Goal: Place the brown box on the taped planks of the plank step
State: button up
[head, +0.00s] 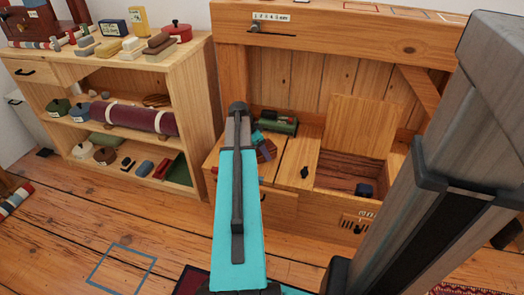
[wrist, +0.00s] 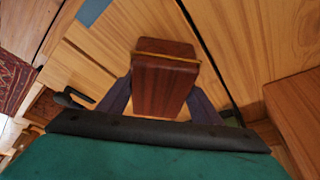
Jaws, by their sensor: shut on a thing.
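My gripper (wrist: 160,100) is shut on the brown box (wrist: 165,82), with one dark finger on each side of it in the wrist view. In the head view the box (head: 266,151) shows small and partly hidden behind my teal arm, over the left part of the wooden bench. The pale planks (head: 294,160) of what looks like the plank step lie under and beside it. A blue patch (wrist: 92,10), perhaps tape, shows at the top left of the wrist view. I cannot tell whether the box touches the planks.
A green object (head: 278,122) stands at the back of the bench. To the right, a raised lid (head: 358,122) stands behind an open compartment (head: 345,180). A loaded shelf (head: 150,85) stands at the left. A blue outlined square (head: 121,270) marks the clear floor.

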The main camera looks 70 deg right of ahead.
jog(key=o, duration=1.4)
jog(key=shift+f, duration=0.1)
jog(key=shift+c, duration=0.2)
jog(key=shift+r, duration=0.2)
jog(key=p+v, duration=0.3)
jog(key=v, duration=0.8)
jog(key=shift+r, duration=0.2)
jog(key=shift+w+a+r+p, duration=0.1)
jog(key=shift+a+r+p, duration=0.1)
jog(key=shift+p, duration=0.1)
